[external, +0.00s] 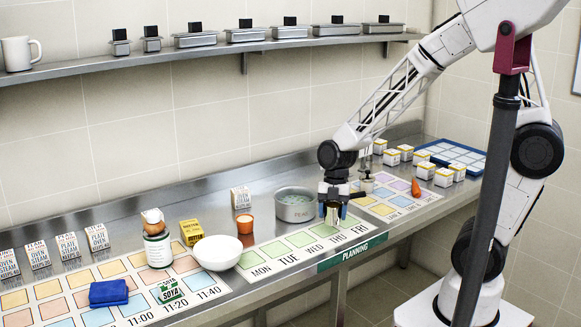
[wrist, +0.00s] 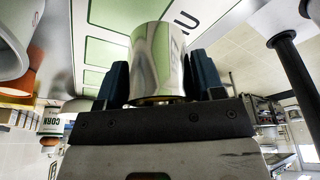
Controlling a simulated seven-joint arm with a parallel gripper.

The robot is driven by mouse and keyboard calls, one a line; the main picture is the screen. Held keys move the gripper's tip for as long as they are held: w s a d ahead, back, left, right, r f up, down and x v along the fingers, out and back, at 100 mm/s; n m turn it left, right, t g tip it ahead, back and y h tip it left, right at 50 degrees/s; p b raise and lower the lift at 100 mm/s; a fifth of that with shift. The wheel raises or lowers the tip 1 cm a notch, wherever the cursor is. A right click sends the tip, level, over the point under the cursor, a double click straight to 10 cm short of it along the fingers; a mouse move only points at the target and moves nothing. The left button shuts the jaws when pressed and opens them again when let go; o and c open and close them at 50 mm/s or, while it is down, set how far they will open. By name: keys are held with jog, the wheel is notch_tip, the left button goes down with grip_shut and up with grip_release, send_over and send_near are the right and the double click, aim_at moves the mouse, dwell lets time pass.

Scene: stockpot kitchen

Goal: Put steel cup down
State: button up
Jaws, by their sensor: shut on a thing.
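The steel cup (wrist: 158,55) is shiny and fills the space between the two blue fingers in the wrist view. In the external view the steel cup (external: 332,214) is small, low over the green part of the planning mat (external: 283,257), near the THU and FRI columns. My gripper (external: 334,201) is shut on it; the fingers also show in the wrist view (wrist: 160,85). I cannot tell whether the cup's lower end touches the mat.
A steel pot (external: 295,206) with contents stands just left of my gripper. A white bowl (external: 217,252) and an orange cup (external: 245,223) are further left. Several white boxes (external: 444,177) and a blue tray (external: 452,154) stand right. Green squares left of the cup are bare.

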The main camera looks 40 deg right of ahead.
aim_at(330, 221)
jog(key=shift+w+a, duration=0.15)
jog(key=shift+w, duration=0.2)
jog(key=shift+f, duration=0.1)
jog(key=shift+f, duration=1.7)
jog(key=shift+f, duration=0.15)
jog(key=o, duration=1)
jog(key=v, duration=1.2)
